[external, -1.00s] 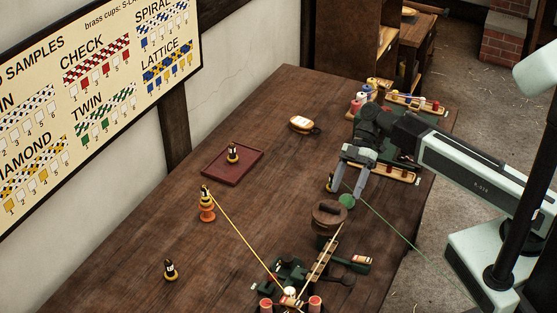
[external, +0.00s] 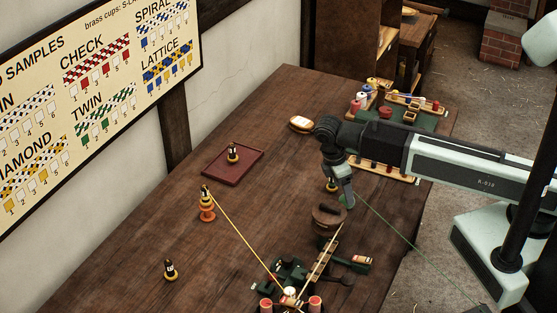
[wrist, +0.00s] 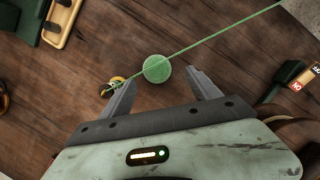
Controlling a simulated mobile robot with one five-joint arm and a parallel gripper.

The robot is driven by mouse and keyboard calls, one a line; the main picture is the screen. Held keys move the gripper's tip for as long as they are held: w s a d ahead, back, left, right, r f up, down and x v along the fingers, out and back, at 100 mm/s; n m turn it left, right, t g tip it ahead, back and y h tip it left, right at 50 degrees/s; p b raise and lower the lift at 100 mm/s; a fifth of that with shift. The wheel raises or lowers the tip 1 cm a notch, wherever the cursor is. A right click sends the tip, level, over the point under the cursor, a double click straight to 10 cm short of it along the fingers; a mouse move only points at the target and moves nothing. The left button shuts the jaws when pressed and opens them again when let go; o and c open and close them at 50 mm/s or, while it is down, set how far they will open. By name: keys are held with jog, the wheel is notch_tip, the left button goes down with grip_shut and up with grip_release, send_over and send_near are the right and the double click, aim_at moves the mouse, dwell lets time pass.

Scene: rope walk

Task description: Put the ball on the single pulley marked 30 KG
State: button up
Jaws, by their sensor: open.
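I cannot read a 30 KG mark on any.
A round brown wooden piece (external: 328,215) stands just in front of my gripper. Racks of spools (external: 385,112) stand at the back right.

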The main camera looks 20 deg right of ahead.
jog(key=b+x, duration=0.5)
jog(key=shift+w+d+f, duration=0.1)
jog(key=shift+w+f, duration=0.05)
jog(key=shift+w, duration=0.1)
jog(key=shift+r, duration=0.2)
grip_shut()
